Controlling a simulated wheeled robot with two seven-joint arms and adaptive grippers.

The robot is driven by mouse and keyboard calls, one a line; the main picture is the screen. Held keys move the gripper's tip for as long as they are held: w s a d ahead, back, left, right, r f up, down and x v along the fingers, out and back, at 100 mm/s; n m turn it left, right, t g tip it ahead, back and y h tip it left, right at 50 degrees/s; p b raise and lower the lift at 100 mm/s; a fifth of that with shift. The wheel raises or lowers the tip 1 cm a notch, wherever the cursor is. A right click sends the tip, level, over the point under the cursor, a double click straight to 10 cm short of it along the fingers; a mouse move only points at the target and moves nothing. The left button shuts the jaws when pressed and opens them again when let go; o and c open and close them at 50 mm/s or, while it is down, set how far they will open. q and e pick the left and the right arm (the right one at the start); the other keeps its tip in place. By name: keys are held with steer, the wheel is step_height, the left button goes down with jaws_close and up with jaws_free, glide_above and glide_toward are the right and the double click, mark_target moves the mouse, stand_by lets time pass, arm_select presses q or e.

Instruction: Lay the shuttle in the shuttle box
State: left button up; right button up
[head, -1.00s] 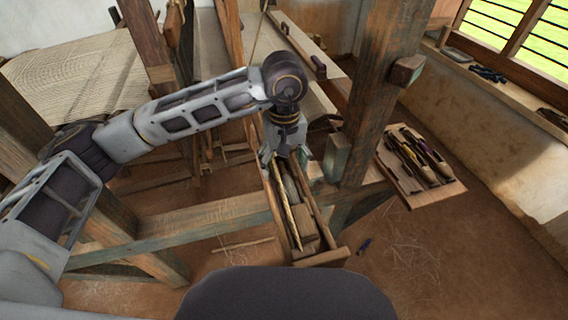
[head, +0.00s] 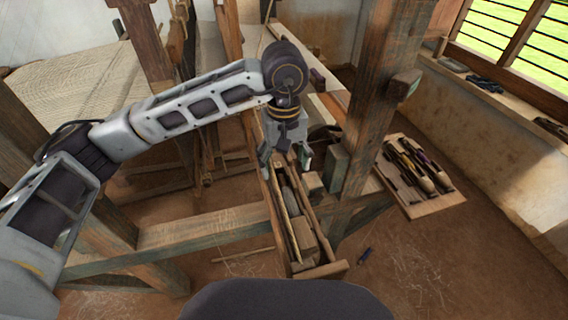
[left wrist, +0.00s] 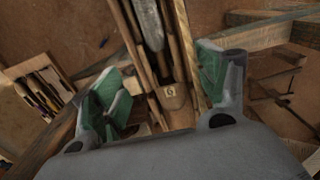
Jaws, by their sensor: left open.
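The shuttle box (head: 328,269) is a long, narrow wooden trough running away from me in the head view. A slim grey piece that looks like the shuttle (head: 291,202) lies lengthwise between its walls, behind a wooden block (head: 304,235). In the left wrist view the grey piece (left wrist: 149,24) lies in the trough, with the block (left wrist: 172,97) nearer the gripper. My left gripper (head: 285,162) is open above the far part of the trough, pointing down. Its green-padded fingers (left wrist: 158,80) are apart, with nothing between them. My right gripper is not in view.
A thick post (head: 373,105) stands close right of the box. A wooden tray (head: 418,207) of several shuttle-like tools is farther right. A beam (head: 205,231) crosses at left. The warp sheet (head: 85,85) is at upper left.

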arm_select(q)
steer(key=shift+r, duration=0.95)
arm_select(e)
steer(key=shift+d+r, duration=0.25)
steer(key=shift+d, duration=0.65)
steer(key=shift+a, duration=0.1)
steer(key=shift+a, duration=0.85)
